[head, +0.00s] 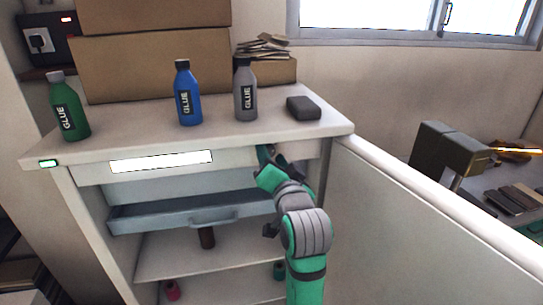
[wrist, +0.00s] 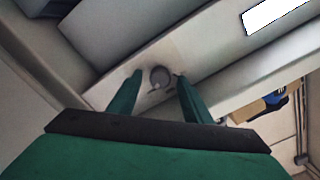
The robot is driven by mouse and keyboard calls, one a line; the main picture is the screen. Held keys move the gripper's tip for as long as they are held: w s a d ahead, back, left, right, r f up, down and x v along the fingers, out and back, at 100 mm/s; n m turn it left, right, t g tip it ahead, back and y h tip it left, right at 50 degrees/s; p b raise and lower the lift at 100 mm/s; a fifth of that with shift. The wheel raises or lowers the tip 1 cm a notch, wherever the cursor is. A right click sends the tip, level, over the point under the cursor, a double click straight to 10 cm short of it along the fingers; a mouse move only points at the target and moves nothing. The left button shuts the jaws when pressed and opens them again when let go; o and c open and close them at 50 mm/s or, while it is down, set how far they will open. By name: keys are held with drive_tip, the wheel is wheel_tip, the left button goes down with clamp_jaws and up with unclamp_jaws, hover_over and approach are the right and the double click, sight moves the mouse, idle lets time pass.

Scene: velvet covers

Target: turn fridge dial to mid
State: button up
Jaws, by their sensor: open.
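The fridge (head: 330,120) is white and its door (head: 400,200) stands open to the right. In the wrist view the dial (wrist: 159,77) is a small round grey knob on a pale panel, with faint marks around it; its setting is too small to read. My gripper (wrist: 157,75) is open, with one green finger on each side of the dial and a gap showing on both sides. In the head view my gripper (head: 265,154) is up under the fridge's top edge, at the right of the lit strip, and the dial is hidden there.
A green glue bottle (head: 69,108), a blue one (head: 187,95), a grey one (head: 245,92) and a dark block (head: 303,108) stand on the fridge top. A blue-grey drawer (head: 160,217) juts out below, left of my arm. The lit strip (head: 160,161) is left of my gripper.

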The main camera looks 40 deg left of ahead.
drive_tip(key=shift+w+a, duration=0.2)
drive_tip(key=c, duration=1.1)
drive_tip(key=shift+o, duration=0.2)
drive_tip(key=shift+n, duration=0.3)
drive_tip(key=n, duration=0.6)
drive_tip(key=shift+w+d, duration=0.1)
drive_tip(key=n, duration=0.5)
drive_tip(key=shift+s, duration=0.2)
